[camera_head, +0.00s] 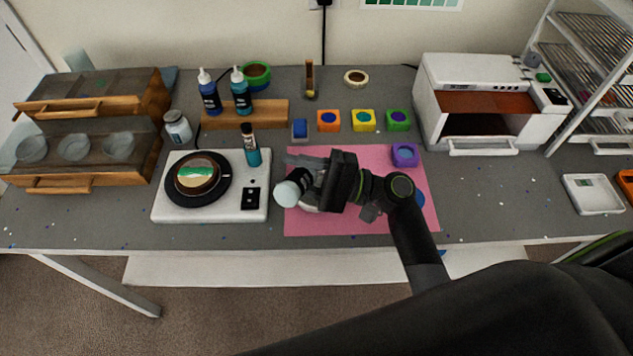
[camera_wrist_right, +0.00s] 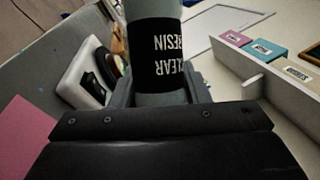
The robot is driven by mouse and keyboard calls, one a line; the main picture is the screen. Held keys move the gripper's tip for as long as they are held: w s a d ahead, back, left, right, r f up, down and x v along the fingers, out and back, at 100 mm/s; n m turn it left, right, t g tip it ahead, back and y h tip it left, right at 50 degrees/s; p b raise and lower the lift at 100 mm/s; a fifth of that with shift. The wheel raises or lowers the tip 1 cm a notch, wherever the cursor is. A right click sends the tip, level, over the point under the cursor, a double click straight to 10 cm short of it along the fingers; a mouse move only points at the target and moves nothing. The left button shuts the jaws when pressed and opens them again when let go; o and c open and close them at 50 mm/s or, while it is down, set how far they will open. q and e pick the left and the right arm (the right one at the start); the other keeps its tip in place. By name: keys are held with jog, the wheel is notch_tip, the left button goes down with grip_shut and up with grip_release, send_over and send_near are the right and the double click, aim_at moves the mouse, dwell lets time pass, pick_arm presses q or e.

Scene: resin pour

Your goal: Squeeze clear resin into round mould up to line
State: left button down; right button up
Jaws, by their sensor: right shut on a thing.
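My right gripper (camera_head: 312,183) is shut on the clear resin bottle (camera_head: 287,194), above the pink mat (camera_head: 350,222). The bottle is pale with a black band, and its pale end points left in the head view. In the right wrist view its black label (camera_wrist_right: 157,52) reads CLEAR RESIN upside down between my fingers (camera_wrist_right: 160,90). A purple block with a round pale recess (camera_head: 405,155) sits at the mat's upper right; I cannot tell whether it is the round mould. A white object under my gripper is mostly hidden. My left gripper is out of view.
A white-based turntable (camera_head: 165,208) carries a round dish (camera_head: 197,174) left of the mat. A teal bottle (camera_head: 251,150) stands on the base's corner. Coloured blocks (camera_head: 363,120) line the back. A white oven (camera_head: 470,80) stands right. The front strip of table is clear.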

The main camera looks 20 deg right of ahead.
jog(key=shift+r+p, duration=1.6)
jog(key=shift+r, duration=0.8)
jog(key=shift+f, duration=0.1)
jog(key=shift+n+b, duration=0.55)
jog(key=shift+n, duration=0.05)
jog(key=shift+f+n+g+h+b, duration=0.1)
jog(key=shift+n+g+h+b, duration=0.5)
jog(key=shift+n, duration=0.6)
jog(key=shift+n+b, duration=0.4)
jog(key=shift+n, duration=0.5)
